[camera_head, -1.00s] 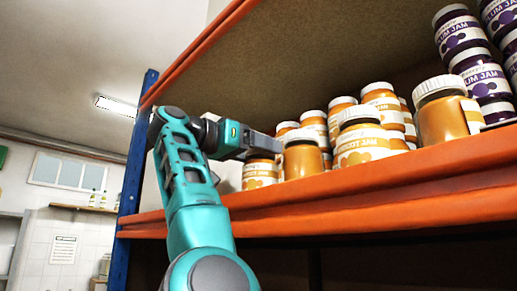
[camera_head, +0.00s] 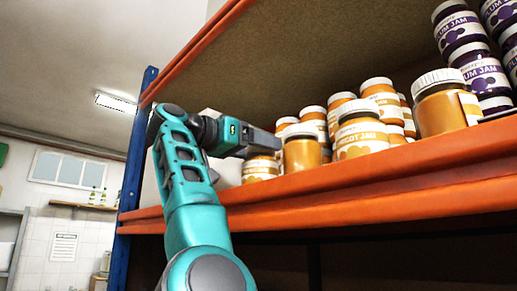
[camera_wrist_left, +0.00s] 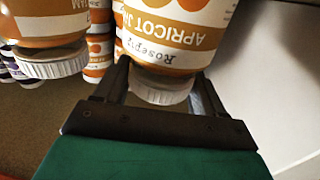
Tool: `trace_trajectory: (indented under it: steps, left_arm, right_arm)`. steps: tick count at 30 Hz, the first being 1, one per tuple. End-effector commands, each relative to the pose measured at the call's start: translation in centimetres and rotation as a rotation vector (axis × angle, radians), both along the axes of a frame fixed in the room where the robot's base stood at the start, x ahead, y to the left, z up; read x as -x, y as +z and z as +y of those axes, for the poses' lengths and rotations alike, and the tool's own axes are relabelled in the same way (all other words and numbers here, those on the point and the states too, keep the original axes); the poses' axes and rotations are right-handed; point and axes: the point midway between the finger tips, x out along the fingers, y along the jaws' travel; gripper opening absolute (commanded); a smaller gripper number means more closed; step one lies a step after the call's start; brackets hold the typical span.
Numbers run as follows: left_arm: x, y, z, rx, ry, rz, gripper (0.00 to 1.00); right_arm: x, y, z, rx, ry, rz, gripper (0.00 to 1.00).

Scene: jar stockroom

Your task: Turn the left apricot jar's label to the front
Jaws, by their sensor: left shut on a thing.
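The exact contact is partly hidden. My right gripper is out of view.
Another apricot jar (camera_head: 362,135) stands close on the right, its label forward; a further one (camera_head: 440,110) has its label turned right. More apricot jars and stacked plum jars (camera_head: 485,72) stand behind. The orange shelf edge (camera_head: 400,185) runs below; a blue post (camera_head: 133,165) is at left.

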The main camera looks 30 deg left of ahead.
Motion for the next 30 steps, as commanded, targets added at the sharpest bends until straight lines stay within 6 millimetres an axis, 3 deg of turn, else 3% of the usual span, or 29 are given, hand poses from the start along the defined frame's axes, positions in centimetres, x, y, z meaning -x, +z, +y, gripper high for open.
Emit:
trace_trajectory:
  steps: [2,3,9,12,21,25,30]
  left_arm:
    - [0.0,-0.1,0.0,0.000,-0.001,0.003,0.10]
    - [0.0,-0.1,0.0,0.000,-0.002,0.003,0.74]
    - [0.0,-0.1,0.0,-0.001,-0.002,0.004,0.93]
    - [-0.1,-0.1,0.0,-0.001,-0.002,0.004,1.00]
    - [0.3,-0.3,0.2,-0.001,0.000,0.008,1.00]
    - [1.9,-0.4,1.1,0.001,0.002,0.004,1.00]
    - [5.3,-0.4,2.9,0.001,0.003,0.002,1.00]
  right_arm:
    - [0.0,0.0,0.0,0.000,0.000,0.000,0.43]
    - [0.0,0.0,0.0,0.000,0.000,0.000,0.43]
    - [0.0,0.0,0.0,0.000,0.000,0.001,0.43]
    - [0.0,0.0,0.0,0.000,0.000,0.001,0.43]
    - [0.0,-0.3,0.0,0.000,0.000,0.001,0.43]
    - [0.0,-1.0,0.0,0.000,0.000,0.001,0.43]
    - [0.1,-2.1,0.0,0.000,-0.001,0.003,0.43]
